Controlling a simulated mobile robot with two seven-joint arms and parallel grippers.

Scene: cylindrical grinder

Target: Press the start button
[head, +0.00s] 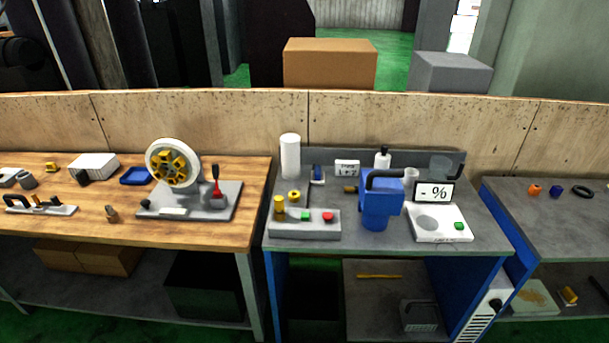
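A grey control box (290,229) sits at the front left of the grey bench. No label telling which green button is the start button is readable. Neither of my grippers is in view.
A blue block-shaped unit (375,212) with a black handle stands between the control box and the white device. A white cylinder (290,156) stands behind the box. A large wheel (172,163) on a grey plate stands on the wooden table at left. Space above the box is clear.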

